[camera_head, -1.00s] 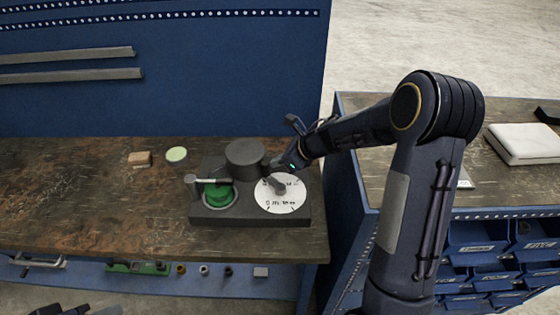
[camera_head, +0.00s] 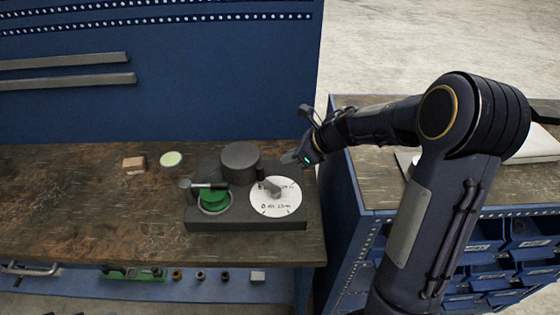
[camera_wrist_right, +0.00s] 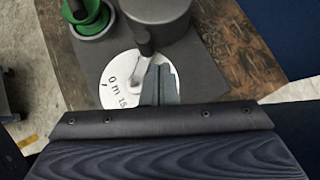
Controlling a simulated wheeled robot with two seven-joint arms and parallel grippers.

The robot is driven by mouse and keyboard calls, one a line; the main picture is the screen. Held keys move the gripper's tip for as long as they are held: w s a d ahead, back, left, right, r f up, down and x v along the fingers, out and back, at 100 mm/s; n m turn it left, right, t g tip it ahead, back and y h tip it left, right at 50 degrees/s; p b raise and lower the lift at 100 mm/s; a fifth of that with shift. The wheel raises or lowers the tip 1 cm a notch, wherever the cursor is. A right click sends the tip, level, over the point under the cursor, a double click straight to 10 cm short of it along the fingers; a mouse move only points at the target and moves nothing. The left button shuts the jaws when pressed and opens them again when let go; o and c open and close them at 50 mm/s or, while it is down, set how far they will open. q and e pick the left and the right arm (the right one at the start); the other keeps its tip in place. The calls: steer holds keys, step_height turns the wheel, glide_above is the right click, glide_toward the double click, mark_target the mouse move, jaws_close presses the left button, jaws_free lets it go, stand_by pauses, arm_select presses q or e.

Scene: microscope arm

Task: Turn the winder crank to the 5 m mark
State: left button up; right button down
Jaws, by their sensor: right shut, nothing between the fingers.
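The winder (camera_head: 245,223) is a dark block on the workbench. It bears a dark grey cylinder (camera_head: 240,162), a green spool (camera_head: 214,199) at the left and a white dial (camera_head: 276,205) at the right. A grey crank-like arm (camera_head: 270,187) lies over the dial; a bar with a dark grip crosses the spool. My left gripper is out of view.
A small tan block (camera_head: 134,164) and a pale green disc (camera_head: 171,159) lie on the bench (camera_head: 80,215) left of the winder. A blue panel (camera_head: 190,90) rises behind. A second bench with blue bins (camera_head: 485,254) stands at the right.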

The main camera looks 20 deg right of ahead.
steer(key=w+d+r+m+t+h+b, duration=0.1)
steer(key=w+d+r+m+t+h, duration=0.3)
steer(key=r+m, duration=0.45)
steer(key=s+d+r+m+t+h+b, duration=0.25)
steer(key=d+m+h, duration=0.45)
steer(key=m, duration=1.1)
steer(key=s+f+m+g+y, duration=0.4)
steer(key=s+m, duration=0.4)
steer(key=m, duration=0.4)
steer(key=m+g+y+b, duration=0.3)
steer(key=m+y+b, duration=0.15)
steer(key=m, duration=0.35)
glide_toward(268, 181)
steer(key=shift+n+y, duration=0.25)
steer(key=shift+y, duration=0.2)
steer(key=w+f, duration=0.1)
steer(key=w+d+f, duration=0.1)
steer(key=w, duration=0.1)
steer(key=w+d+f, duration=0.1)
steer(key=shift+w+d+f+p, duration=0.1)
steer(key=shift+w+p, duration=0.05)
steer(key=shift+p, duration=0.2)
steer(key=shift+w+a+p, duration=0.2)
steer(key=shift+a+p, duration=0.2)
steer(key=shift+a, duration=0.8)
steer(key=shift+w+a, duration=0.1)
steer(key=shift+a, duration=0.4)
